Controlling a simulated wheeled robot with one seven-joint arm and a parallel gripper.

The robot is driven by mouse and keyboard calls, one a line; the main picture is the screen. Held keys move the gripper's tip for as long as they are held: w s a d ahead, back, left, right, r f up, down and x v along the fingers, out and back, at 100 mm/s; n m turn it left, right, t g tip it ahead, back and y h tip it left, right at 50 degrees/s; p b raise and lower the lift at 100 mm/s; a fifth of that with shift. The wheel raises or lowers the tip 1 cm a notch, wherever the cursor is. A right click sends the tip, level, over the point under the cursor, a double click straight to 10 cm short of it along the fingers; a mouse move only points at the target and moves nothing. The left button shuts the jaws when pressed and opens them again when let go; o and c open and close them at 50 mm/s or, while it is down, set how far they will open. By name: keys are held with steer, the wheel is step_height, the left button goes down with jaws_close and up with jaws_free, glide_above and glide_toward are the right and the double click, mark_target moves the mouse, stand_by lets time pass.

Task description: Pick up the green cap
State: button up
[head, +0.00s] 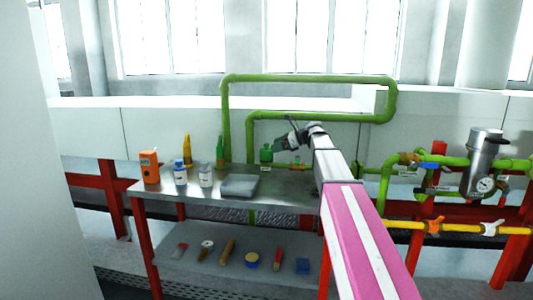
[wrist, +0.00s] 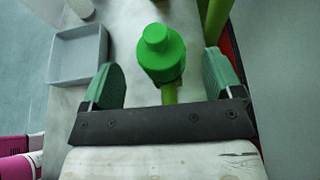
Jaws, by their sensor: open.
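The green cap (wrist: 160,50) shows in the wrist view as a round green piece with a narrower round knob on top, seen from above. My gripper (wrist: 163,76) is open, with one green finger pad on each side of the cap and a gap on both sides. A green stem-like part shows below the cap in the wrist view; what it belongs to is partly hidden. In the head view, my gripper (head: 287,143) is above the table's back right part.
A grey tray (head: 239,186) lies left of the cap and also shows in the wrist view (wrist: 78,55). Green pipes (head: 310,115) run behind the table (head: 215,200). Several tools lie on the lower shelf.

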mark_target(266, 149)
steer(key=shift+x, duration=2.65)
steer(key=shift+r, duration=0.15)
steer(key=c, duration=0.9)
